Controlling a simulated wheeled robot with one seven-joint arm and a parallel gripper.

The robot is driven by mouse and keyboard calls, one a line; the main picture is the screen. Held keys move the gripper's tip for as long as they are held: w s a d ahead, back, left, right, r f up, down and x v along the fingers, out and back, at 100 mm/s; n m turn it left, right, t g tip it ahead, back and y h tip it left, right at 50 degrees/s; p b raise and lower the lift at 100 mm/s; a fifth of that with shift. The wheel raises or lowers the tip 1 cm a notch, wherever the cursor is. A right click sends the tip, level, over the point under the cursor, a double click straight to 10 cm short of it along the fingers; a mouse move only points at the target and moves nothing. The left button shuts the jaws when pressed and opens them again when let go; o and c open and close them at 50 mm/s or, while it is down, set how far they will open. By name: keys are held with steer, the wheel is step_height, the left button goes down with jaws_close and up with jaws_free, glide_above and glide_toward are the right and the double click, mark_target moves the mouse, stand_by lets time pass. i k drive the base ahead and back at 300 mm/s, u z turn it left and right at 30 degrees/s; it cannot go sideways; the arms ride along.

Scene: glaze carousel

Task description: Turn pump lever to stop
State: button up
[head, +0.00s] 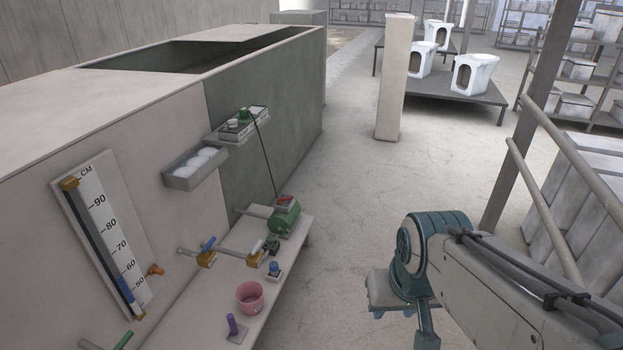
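A green pump (284,222) sits at the far end of a low pale bench beside the tank wall. On its top is a light plate with a small red lever (286,199), lying roughly crosswise; its exact angle and any stop marking are too small to read. A dark cable runs from the pump up to a small box with a green part (243,115) on a wall shelf. My arm enters from the lower right and bends down right of the bench, apart from the pump. My gripper's fingertips do not show.
A tray of white balls (195,168) and a scale board (108,240) are on the wall. Open floor (345,235) lies right of the pump.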

mark_target(279, 201)
steer(key=z, duration=0.65)
steer(key=i, duration=2.95)
steer(key=u, duration=1.55)
steer(key=i, duration=0.95)
steer(key=u, duration=0.85)
